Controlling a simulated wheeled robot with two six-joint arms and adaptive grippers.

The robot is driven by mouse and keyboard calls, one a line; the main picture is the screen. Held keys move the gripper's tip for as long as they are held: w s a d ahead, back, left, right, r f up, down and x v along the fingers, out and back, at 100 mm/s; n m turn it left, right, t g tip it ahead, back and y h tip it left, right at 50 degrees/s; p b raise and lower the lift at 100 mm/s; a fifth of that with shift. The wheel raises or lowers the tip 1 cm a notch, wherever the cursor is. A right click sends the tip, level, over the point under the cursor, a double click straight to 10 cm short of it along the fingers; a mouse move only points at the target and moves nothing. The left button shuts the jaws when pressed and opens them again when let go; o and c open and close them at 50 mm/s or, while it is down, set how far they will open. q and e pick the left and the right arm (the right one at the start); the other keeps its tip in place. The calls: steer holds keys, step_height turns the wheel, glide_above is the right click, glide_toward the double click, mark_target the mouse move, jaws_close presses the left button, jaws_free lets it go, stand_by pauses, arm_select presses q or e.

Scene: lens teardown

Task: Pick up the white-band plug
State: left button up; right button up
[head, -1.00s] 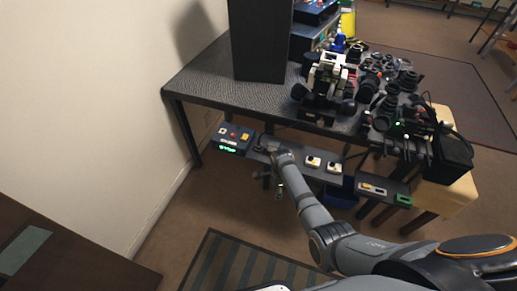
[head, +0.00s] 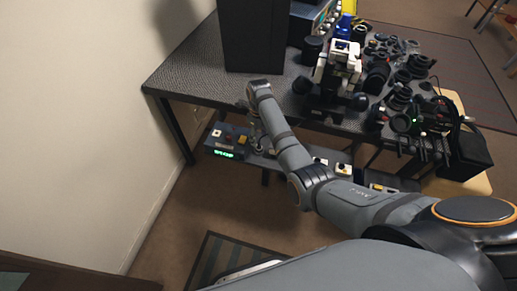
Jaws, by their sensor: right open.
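I cannot make out the white-band plug in the head view; it is too small or hidden. My right arm reaches in from the lower right. Its wrist is above the front edge of the dark table (head: 190,75). My right gripper (head: 257,138) hangs below the wrist, small and partly hidden, over the left part of the low shelf (head: 268,161), close to the right of the control box (head: 226,141). It is open, and I see nothing held in it. My left gripper is not in view.
The control box has a green display. Small white and yellow modules (head: 343,169) sit further right on the shelf, partly behind my arm. A tall black box (head: 254,38), a white-and-black device (head: 337,68) and several lenses (head: 400,95) crowd the table. Its left end is clear.

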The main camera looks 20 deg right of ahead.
mark_target(260, 147)
steer(key=shift+s+f, duration=0.15)
steer(key=shift+f, duration=0.15)
steer(key=f, duration=0.3)
steer(key=shift+s, duration=0.3)
steer(key=shift+w+f, duration=0.1)
steer(key=shift+f, duration=0.65)
steer(key=c, duration=1)
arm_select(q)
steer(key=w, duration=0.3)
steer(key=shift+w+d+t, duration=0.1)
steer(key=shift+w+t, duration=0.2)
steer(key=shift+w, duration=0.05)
arm_select(e)
steer(key=shift+c, duration=0.2)
steer(key=shift+r, duration=0.15)
